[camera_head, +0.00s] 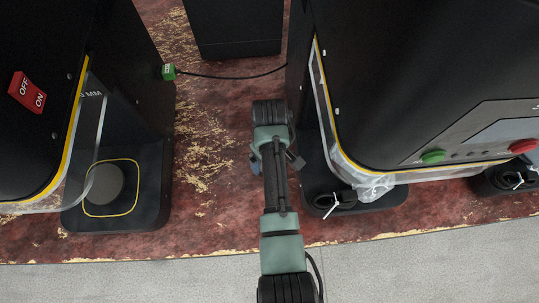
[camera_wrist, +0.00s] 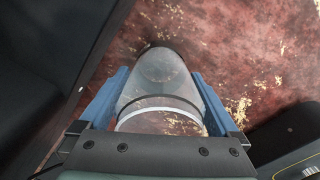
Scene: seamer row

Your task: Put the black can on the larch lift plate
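My gripper (camera_wrist: 160,100) points down, with blue fingers on both sides of a clear, see-through can-shaped container (camera_wrist: 158,80). The container has a pale ring near its top, and the fingers appear to press on its sides. In the head view my gripper (camera_head: 273,162) is above the red floor between two black machines, and the container is hidden there. A round grey plate (camera_head: 104,184) inside a yellow outline sits bare on the left machine's base. No larch name is readable on it. I see no can that is plainly black.
The left machine (camera_head: 130,75) has a clear guard (camera_head: 92,125) and a red OFF/ON switch (camera_head: 27,92). The right machine (camera_head: 400,80) has green and red buttons, and a black bundle with a white tie (camera_head: 335,201) on its base. A cable crosses behind.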

